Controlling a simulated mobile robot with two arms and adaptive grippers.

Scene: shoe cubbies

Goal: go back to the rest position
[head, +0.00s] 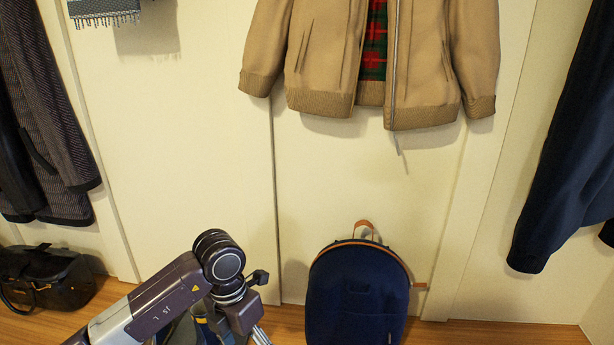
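My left arm comes in from the lower left and bends downward near the bottom middle. The top of my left gripper (260,335) shows at the bottom edge, just left of a dark blue backpack (357,290). Its fingertips are cut off by the frame, so I cannot see whether it is open or holds anything. My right gripper is not in view.
The backpack stands upright on the wooden floor (500,333) against a cream wall panel (190,150). A tan jacket (430,60) hangs above it. Dark garments hang at left (45,110) and right (575,150). A black bag (60,280) sits at lower left.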

